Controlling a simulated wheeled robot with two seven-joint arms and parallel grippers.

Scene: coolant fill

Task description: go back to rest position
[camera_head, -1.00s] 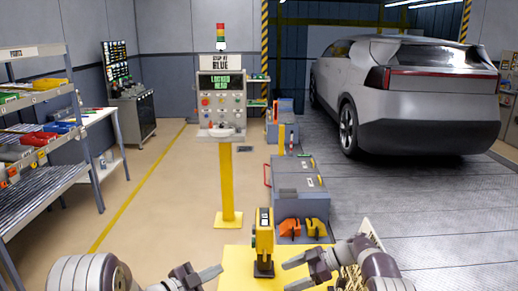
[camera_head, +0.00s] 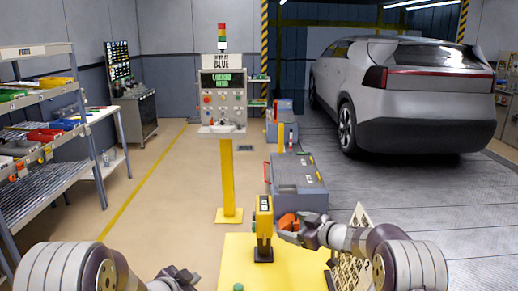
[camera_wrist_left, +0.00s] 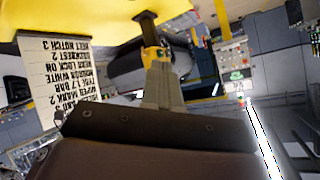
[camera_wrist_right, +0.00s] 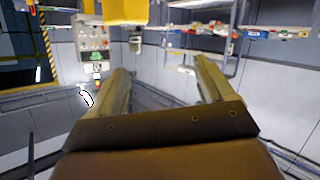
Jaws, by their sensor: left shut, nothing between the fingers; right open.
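My left gripper (camera_head: 182,277) is low at the bottom edge of the head view, left of the yellow post. In the left wrist view its fingers (camera_wrist_left: 162,72) are together with nothing between them. My right gripper (camera_head: 282,230) is just right of the yellow post (camera_head: 263,232) in the head view; whether they touch is unclear. In the right wrist view its fingers (camera_wrist_right: 163,75) are spread with nothing held between them. The right gripper partly hides the orange wedges (camera_head: 288,221).
A yellow surface (camera_head: 225,262) lies below the grippers. A pale lettered board (camera_head: 358,218) stands beside my right arm. Beyond are a grey cabinet (camera_head: 298,182), a control panel on a yellow pedestal (camera_head: 228,180) and a silver car (camera_head: 420,95). A parts shelf (camera_head: 75,130) stands left.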

